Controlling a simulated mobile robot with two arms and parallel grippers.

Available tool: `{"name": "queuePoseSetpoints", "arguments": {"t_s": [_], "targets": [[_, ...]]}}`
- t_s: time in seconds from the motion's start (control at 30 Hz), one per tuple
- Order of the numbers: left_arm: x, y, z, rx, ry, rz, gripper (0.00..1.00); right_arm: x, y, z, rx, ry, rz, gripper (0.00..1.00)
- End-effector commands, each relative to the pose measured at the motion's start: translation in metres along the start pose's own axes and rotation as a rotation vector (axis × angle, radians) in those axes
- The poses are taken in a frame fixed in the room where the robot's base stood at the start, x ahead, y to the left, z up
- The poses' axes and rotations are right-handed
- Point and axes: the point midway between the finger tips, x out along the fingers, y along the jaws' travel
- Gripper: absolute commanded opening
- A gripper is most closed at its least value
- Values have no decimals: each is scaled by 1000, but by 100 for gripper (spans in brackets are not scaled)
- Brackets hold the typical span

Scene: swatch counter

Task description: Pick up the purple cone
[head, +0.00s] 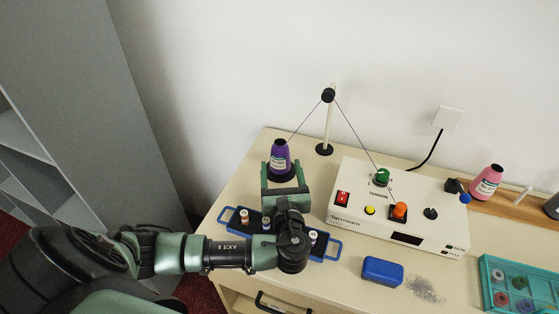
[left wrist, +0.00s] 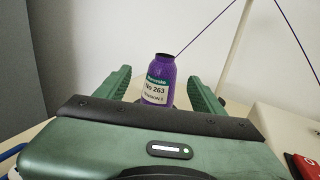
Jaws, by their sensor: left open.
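The purple cone (head: 280,157) stands upright at the counter's back left, with a dark top and a white label. A thread runs up from it. In the left wrist view the cone (left wrist: 158,82) is between the two green fingers, with a gap on each side. My left gripper (head: 282,167) is open around the cone's lower part or just in front of it; I cannot tell how deep it reaches. The cone's base is hidden behind the gripper. My right gripper is not in view.
A thread stand (head: 328,125) rises behind the cone. A white control box (head: 385,235) is close on the right. A blue tray (head: 228,218) with small spools lies under my left wrist. A pink cone (head: 487,182), a blue block (head: 382,271) and a teal case (head: 492,285) are farther right.

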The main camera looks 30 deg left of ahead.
Motion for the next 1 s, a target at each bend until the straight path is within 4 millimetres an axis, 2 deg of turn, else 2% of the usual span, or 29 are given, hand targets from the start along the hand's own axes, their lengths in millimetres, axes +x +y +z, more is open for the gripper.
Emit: {"name": "queuePoseSetpoints", "arguments": {"t_s": [0.03, 0.33, 0.57, 0.9, 1.0], "targets": [[3, 0, -4, 0, -2, 1, 69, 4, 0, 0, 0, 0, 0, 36], [52, 0, -1, 1, -3, 2, 69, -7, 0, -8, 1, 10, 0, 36], [70, -1, -3, -1, -1, 1, 69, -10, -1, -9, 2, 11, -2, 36], [114, -7, -6, 1, -1, 1, 69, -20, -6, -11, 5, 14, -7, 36], [119, -7, -8, 0, 2, 0, 69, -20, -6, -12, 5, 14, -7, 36]]}}
